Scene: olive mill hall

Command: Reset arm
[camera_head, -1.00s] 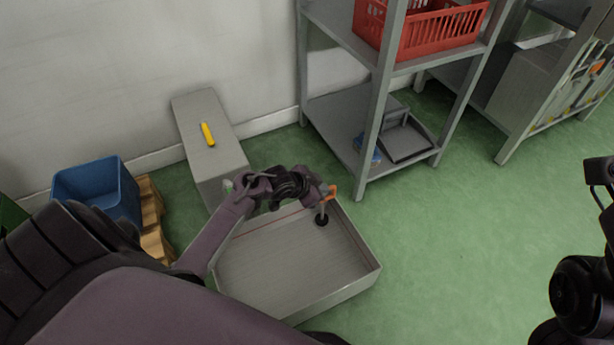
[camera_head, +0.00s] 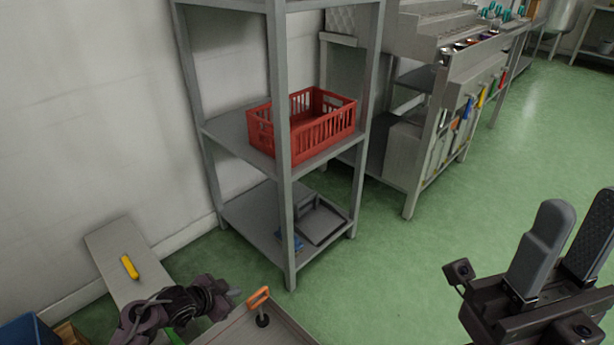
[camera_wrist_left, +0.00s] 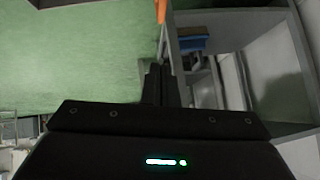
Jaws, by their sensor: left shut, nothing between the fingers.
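My left gripper (camera_head: 234,293) reaches in from the lower left, above the low grey tray (camera_head: 287,325). Its dark fingers (camera_wrist_left: 165,84) are together and empty in the left wrist view. A tool with an orange handle (camera_head: 259,297) and a dark round foot stands in the tray, just right of the left gripper and apart from it. An orange piece (camera_wrist_left: 160,11) shows past the fingertips in the wrist view. My right gripper (camera_head: 580,215) is large at the right edge, its two fingers apart with nothing visible between them.
A grey shelf rack (camera_head: 283,190) holds a red crate (camera_head: 275,142) and, lower down, a dark grey tray-like item (camera_head: 325,222). A yellow object (camera_head: 130,267) lies on a grey box (camera_head: 110,248). A blue bin (camera_head: 25,332) is at lower left.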

